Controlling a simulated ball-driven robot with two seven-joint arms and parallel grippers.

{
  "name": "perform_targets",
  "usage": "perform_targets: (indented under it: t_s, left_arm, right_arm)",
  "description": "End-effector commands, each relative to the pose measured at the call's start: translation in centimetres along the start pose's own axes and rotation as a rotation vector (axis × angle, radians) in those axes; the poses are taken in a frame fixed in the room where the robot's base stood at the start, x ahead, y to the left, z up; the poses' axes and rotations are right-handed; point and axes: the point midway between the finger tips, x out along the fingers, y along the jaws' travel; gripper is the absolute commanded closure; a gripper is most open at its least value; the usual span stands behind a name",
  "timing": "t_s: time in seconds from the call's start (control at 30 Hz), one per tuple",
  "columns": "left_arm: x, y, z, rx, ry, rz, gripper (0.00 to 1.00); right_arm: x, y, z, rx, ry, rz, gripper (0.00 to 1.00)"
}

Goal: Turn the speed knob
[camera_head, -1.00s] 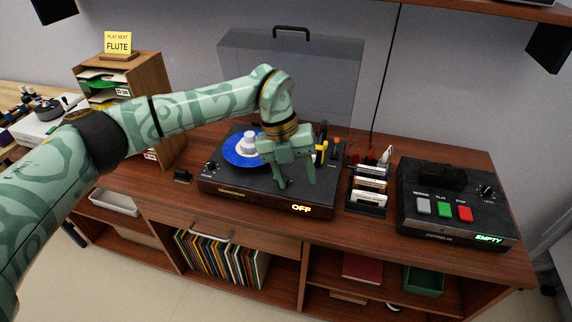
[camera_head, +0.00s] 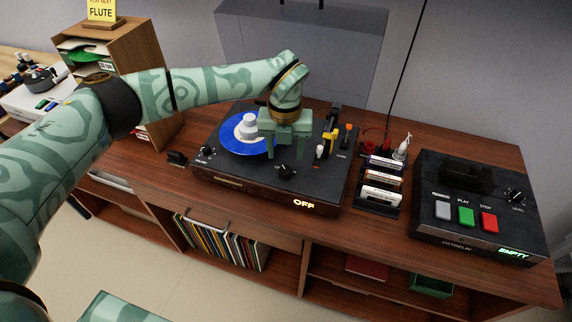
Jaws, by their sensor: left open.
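The black turntable (camera_head: 235,182) sits on the wooden cabinet with a blue record (camera_head: 233,145) and a white centre piece (camera_head: 247,126) on it. A dark round knob (camera_head: 287,172) shows on its front deck. A second small knob (camera_head: 207,152) is at the front left corner. Their labels are too small to read, so I cannot tell which sets the speed. My left gripper (camera_head: 285,152) is open and empty, pointing down over the deck, just behind the middle knob in the picture. I cannot tell its height or any contact. My right gripper is not in view.
The tonearm (camera_head: 331,135) and small coloured controls stand close to the right of my gripper. A cassette rack (camera_head: 380,196) and a tape deck (camera_head: 470,215) are further right. The raised clear lid (camera_head: 300,50) is behind. A wooden sorter (camera_head: 140,65) stands left.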

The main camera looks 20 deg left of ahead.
Motion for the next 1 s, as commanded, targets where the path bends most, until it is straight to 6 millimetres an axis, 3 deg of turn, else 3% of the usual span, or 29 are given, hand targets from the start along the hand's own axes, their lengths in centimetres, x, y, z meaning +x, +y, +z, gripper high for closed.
perform_targets:
  t_s: [0.1,0.3,0.67,0.83,1.0]
  left_arm:
    - [2.8,0.0,0.0,-0.001,0.003,0.001,0.50]
    - [5.2,0.0,0.0,-0.001,0.001,0.000,0.50]
    - [5.5,0.0,0.0,0.000,-0.001,-0.001,0.50]
    - [5.5,0.0,0.0,0.000,-0.001,-0.001,0.95]
    - [5.5,0.0,0.0,0.003,-0.001,0.000,0.95]
  right_arm:
    - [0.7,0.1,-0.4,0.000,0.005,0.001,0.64]
    - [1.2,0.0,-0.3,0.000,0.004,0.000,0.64]
    - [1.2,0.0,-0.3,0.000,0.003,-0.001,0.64]
    - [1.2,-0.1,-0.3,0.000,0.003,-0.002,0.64]
    - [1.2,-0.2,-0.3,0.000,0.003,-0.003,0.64]
